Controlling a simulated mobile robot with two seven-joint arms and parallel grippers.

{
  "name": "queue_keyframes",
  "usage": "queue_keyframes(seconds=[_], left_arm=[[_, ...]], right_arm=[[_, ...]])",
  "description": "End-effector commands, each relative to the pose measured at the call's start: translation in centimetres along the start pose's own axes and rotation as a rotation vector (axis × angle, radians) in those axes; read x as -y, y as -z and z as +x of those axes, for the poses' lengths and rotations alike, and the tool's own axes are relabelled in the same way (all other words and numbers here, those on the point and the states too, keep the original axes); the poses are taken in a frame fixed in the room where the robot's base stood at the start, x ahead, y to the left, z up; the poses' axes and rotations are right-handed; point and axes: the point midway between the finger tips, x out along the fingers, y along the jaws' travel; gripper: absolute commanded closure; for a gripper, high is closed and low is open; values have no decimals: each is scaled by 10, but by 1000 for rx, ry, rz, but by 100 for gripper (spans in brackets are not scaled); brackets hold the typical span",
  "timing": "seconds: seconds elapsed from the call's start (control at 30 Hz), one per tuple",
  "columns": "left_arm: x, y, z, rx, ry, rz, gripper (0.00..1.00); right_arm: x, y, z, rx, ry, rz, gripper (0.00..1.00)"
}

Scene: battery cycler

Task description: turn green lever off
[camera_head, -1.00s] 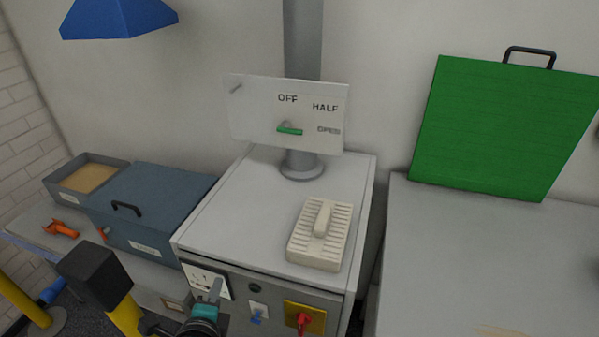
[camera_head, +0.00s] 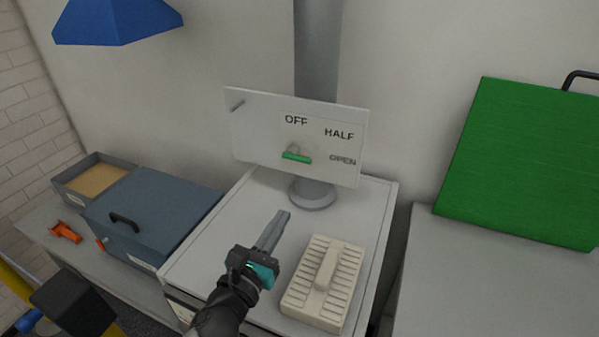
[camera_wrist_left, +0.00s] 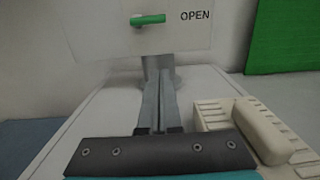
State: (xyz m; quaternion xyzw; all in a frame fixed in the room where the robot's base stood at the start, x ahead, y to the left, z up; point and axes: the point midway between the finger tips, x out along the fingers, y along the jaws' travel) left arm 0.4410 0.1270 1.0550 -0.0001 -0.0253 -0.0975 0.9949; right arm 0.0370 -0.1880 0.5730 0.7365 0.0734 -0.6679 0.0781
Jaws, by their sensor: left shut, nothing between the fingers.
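The green lever (camera_head: 297,157) is on a white panel (camera_head: 262,133) marked OFF, HALF and OPEN. The lever lies about level and points right, toward the OPEN mark; it also shows in the left wrist view (camera_wrist_left: 148,19). My left gripper (camera_head: 283,216) is over the grey cabinet top, in front of and below the lever, apart from it. Its fingers are shut with nothing between them, and they point toward the post under the panel in the left wrist view (camera_wrist_left: 157,85). My right gripper is not in view.
A cream ribbed block (camera_head: 325,283) sits on the cabinet top (camera_head: 208,262), right of my left gripper. A grey post (camera_head: 313,192) stands behind the panel. A blue box (camera_head: 150,215) is at left, and a green board (camera_head: 525,165) leans at right.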

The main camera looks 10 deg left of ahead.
Motion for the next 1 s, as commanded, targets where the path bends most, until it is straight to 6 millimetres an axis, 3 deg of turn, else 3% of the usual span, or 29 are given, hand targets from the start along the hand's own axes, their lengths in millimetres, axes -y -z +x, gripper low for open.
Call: queue_keyframes(seconds=[0.13,0.53,0.7,1.0], left_arm=[[-1,-2,24,2,-3,-1,100],[-1,-2,87,1,-3,-4,100],[-1,-28,90,1,-2,-2,100],[-1,-40,93,-1,-2,-5,100]], right_arm=[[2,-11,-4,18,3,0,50],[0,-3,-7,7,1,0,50],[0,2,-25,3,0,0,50],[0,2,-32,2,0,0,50]])
